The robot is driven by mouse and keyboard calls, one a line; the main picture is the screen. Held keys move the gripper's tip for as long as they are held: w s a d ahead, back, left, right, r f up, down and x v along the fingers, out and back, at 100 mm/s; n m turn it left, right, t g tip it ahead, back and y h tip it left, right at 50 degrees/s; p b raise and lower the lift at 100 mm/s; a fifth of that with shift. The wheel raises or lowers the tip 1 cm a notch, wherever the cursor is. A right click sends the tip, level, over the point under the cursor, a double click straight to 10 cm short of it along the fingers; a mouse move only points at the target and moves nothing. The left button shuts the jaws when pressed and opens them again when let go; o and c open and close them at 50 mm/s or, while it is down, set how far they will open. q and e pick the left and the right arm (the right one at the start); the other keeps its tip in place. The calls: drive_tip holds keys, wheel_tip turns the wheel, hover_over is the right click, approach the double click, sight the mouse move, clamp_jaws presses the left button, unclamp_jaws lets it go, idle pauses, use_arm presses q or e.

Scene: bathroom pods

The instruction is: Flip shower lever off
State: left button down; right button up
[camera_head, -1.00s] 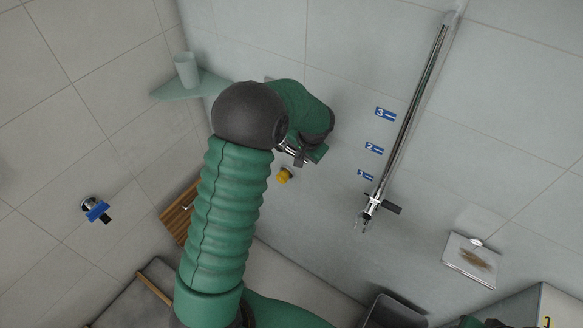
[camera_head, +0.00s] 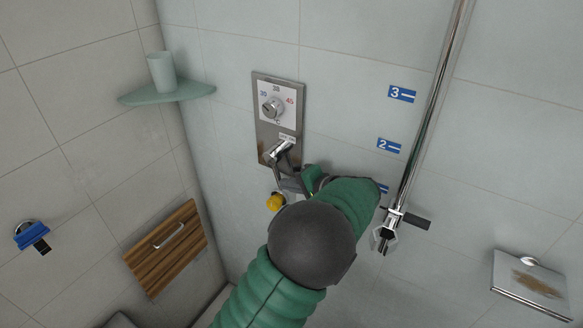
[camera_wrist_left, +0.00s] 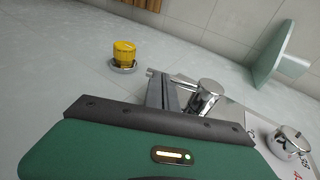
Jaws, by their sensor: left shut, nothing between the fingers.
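A metal shower panel (camera_head: 262,133) is fixed to the back wall, with a round temperature knob (camera_head: 273,107) at the top. The chrome shower lever (camera_head: 279,150) is below it, under a small white label. My left gripper (camera_head: 278,168) is shut and empty, just below the lever, its fingers pointing up at the panel. In the left wrist view the fingers (camera_wrist_left: 166,93) are right beside the chrome lever (camera_wrist_left: 207,94); I cannot tell whether they touch it. The temperature knob (camera_wrist_left: 289,142) is at the right there. My right gripper is not in view.
A yellow knob (camera_head: 275,202) sits below the gripper; it also shows in the left wrist view (camera_wrist_left: 124,53). A vertical shower rail (camera_head: 428,115) stands to the right. A folded wooden seat (camera_head: 167,248) is at the left.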

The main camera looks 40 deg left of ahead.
use_arm(q)
drive_tip(key=a+b, duration=0.1)
drive_tip(key=a+f+y+b, duration=0.1)
drive_tip(key=b, duration=0.1)
drive_tip(key=shift+s+a+f, duration=0.15)
drive_tip(key=shift+s+f, duration=0.1)
drive_tip(key=shift+f, duration=0.05)
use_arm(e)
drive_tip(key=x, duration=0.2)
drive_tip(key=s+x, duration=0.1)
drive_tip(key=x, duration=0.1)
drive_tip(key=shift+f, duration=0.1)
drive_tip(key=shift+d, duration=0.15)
